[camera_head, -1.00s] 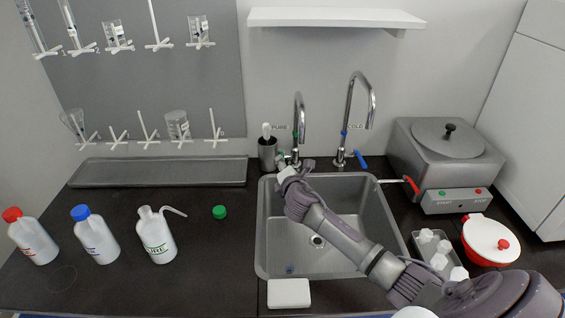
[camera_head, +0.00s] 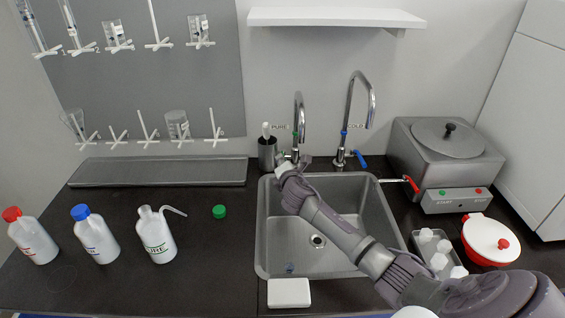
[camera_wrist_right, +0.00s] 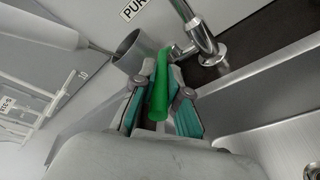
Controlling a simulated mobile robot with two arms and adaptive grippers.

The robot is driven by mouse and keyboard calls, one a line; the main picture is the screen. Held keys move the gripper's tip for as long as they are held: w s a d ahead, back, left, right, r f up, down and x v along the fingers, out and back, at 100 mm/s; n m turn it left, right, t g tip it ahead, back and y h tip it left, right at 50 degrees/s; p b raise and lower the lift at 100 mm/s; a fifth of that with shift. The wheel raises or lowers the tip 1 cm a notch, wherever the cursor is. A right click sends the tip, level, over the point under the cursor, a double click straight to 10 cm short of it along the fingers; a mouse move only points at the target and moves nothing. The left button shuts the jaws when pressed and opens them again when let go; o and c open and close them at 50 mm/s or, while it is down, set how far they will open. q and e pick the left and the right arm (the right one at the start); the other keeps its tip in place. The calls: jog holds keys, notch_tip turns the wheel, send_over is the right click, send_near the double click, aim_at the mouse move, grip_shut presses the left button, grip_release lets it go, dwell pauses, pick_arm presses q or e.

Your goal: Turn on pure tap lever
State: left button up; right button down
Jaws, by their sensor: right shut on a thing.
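The pure tap (camera_head: 299,118) is the left chrome tap behind the sink, next to the "PURE" label. Its green lever (camera_wrist_right: 159,92) shows in the right wrist view, lying between the two teal-padded fingers of my right gripper (camera_wrist_right: 160,105), which is shut on it. In the head view my right gripper (camera_head: 290,165) is at the base of the pure tap, at the sink's back left corner, and my wrist hides most of the lever. My left gripper is not in view.
The sink (camera_head: 270,240) lies under my right arm. A grey cup with a white-handled tool (camera_head: 267,154) stands just left of the tap. The cold tap (camera_head: 348,125) with a blue lever is to the right. Wash bottles (camera_head: 157,240) stand at left.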

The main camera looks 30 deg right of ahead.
jog(key=shift+a, duration=0.1)
jog(key=w+a+m+g+h+b, duration=0.1)
jog(key=m+h+b, duration=0.1)
jog(key=w+a+m+g+h+b, duration=0.1)
jog(key=m+g+h+b, duration=0.1)
jog(key=b, duration=0.1)
jog(key=w+a+m+g+h+b, duration=0.1)
jog(key=m+h+b, duration=0.1)
jog(key=b, duration=0.1)
jog(key=shift+w+f+g, duration=0.2)
jog(key=shift+f+g, duration=0.05)
jog(key=shift+g, duration=0.15)
jog(key=shift+w+a+m+g+h+b, duration=0.15)
jog(key=shift+w+m+g+h+b, duration=0.2)
jog(key=shift+m+g+h+b, duration=0.2)
jog(key=shift+w+a+r+m+g+h+b, duration=0.2)
jog(key=shift+w+m+g+h+b, duration=0.2)
jog(key=shift+g+b, duration=0.2)
jog(key=shift+d, duration=0.1)
jog(key=c, duration=1.2)
grip_release()
